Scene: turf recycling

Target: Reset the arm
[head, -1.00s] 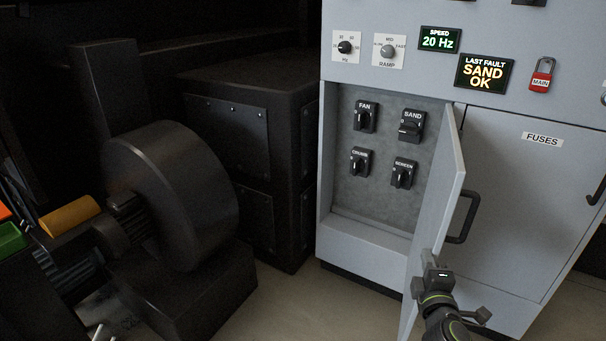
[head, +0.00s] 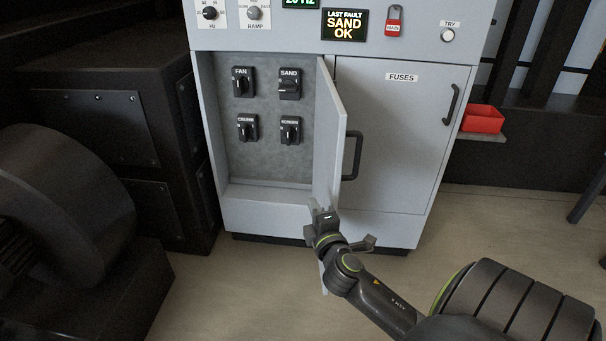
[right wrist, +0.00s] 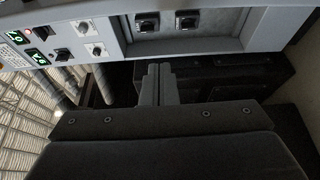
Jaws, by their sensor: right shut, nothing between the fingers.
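My right arm comes in from the lower right in the head view. Its gripper (head: 322,212) is in front of the lower part of the open cabinet door (head: 334,150); I cannot tell whether it touches it. In the right wrist view the two fingers (right wrist: 158,72) are together with nothing between them. The grey cabinet (head: 270,207) stands behind, its left compartment open. Inside are the FAN (head: 242,82), SAND (head: 289,84), CRUSHER (head: 246,128) and SCREEN (head: 290,131) switches. My left gripper is not in view.
The closed FUSES door (head: 388,140) is right of the open door. A dark round machine (head: 65,200) fills the left. A red bin (head: 482,119) sits at right. Floor (head: 500,215) is clear at right.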

